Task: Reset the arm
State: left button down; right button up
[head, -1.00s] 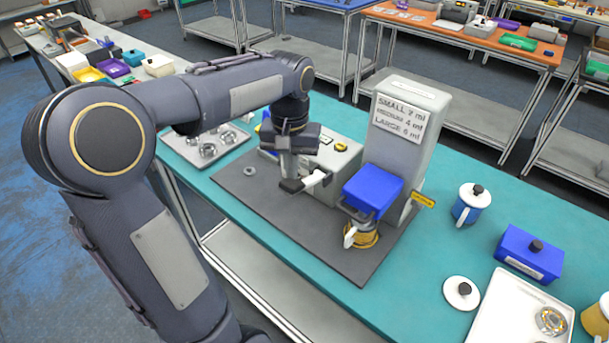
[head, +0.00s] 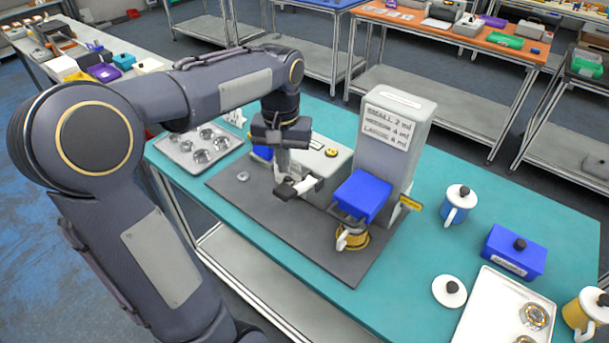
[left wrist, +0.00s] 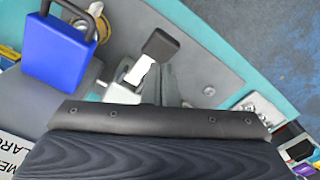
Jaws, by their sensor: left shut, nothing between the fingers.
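My left gripper (head: 282,172) is shut and empty. It points down over the dark mat, by a white lever (head: 305,186) with a black grip on the front of a grey box machine (head: 320,165). In the left wrist view the shut fingers (left wrist: 168,88) show beside the lever's black grip (left wrist: 160,44); I cannot tell whether they touch it. My left arm reaches in from the left with its elbow bent. My right gripper is not in view.
A grey dispenser (head: 398,130) with a volume label has a blue block (head: 362,194) in front, above a yellow-banded cup (head: 352,237). A blue mug (head: 459,204), blue box (head: 513,252), white lid (head: 449,291) and white tray (head: 480,315) stand right. A metal-parts tray (head: 183,150) lies left.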

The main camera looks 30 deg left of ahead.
pick_arm(q)
jog(key=shift+s, duration=0.1)
jog(key=s+d+f+m+t+h+b, duration=0.1)
jog(key=s+d+f+t+h, duration=0.1)
jog(key=s+d, duration=0.4)
jog(key=s+d+f+m+t+h+b, duration=0.1)
jog(key=s+d+f+m+t, duration=0.1)
jog(key=s+d, duration=0.5)
jog(key=s+f+t, duration=0.1)
jog(key=s+f, duration=0.1)
jog(key=s, duration=0.1)
jog(key=shift+f+t+h+b, duration=0.3)
jog(key=shift+f+h+b, duration=0.05)
jog(key=shift+h+b, duration=0.05)
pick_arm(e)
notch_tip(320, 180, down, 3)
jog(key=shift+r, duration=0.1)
pick_arm(q)
jog(key=shift+s, duration=0.1)
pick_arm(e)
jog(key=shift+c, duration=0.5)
